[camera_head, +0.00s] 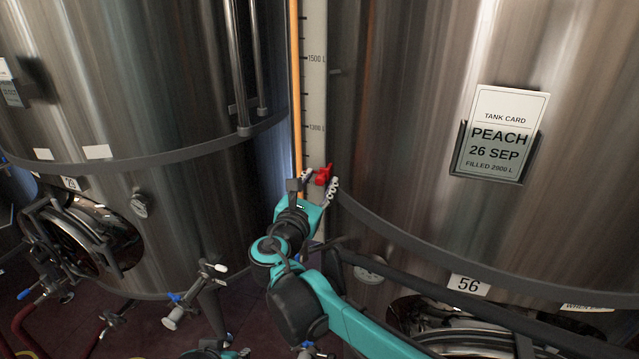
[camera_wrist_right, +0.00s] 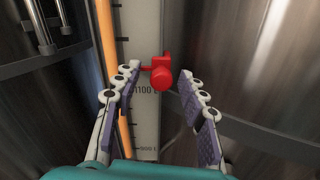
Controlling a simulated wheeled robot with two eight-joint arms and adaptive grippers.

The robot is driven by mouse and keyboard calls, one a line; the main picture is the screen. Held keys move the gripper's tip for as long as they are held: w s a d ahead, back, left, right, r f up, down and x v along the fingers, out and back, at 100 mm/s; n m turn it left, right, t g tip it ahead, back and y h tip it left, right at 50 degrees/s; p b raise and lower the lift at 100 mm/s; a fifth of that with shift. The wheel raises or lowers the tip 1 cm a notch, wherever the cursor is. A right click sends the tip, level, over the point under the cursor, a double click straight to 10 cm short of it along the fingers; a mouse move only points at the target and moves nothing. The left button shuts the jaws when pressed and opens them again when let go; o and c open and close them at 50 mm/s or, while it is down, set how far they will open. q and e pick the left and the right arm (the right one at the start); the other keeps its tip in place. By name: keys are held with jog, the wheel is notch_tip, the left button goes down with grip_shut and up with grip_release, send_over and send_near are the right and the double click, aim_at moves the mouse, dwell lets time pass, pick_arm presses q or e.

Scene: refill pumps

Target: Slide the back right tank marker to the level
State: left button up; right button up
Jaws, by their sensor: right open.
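The red tank marker (camera_head: 323,175) sits on a white vertical scale (camera_head: 314,95) between two steel tanks. In the right wrist view the red marker (camera_wrist_right: 163,75) is just above the 1100 L mark. An orange sight tube (camera_head: 296,80) runs along the scale's left side; its orange column reaches the top of the head view, and its upper end is out of sight. My right gripper (camera_head: 320,180) is open, its fingertips on either side of the marker with gaps showing in the wrist view (camera_wrist_right: 160,74). My left gripper is not in view.
The right tank (camera_head: 400,100) carries a tank card (camera_head: 498,135) reading PEACH, 26 SEP, filled 2900 L, and a label 56 (camera_head: 469,285). Its curved band is close to my right gripper. The left tank (camera_head: 140,60) has vertical pipes (camera_head: 247,70) near the scale.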

jog(key=shift+w+d, duration=0.1)
jog(key=shift+w, duration=0.1)
grip_shut()
notch_tip(320, 180, up, 37)
jog(key=p, duration=2.2)
jog(key=shift+p, duration=0.3)
jog(key=shift+f, duration=0.15)
grip_release()
jog(key=shift+s, duration=0.15)
jog(key=v, duration=1.1)
jog(key=shift+s, duration=0.35)
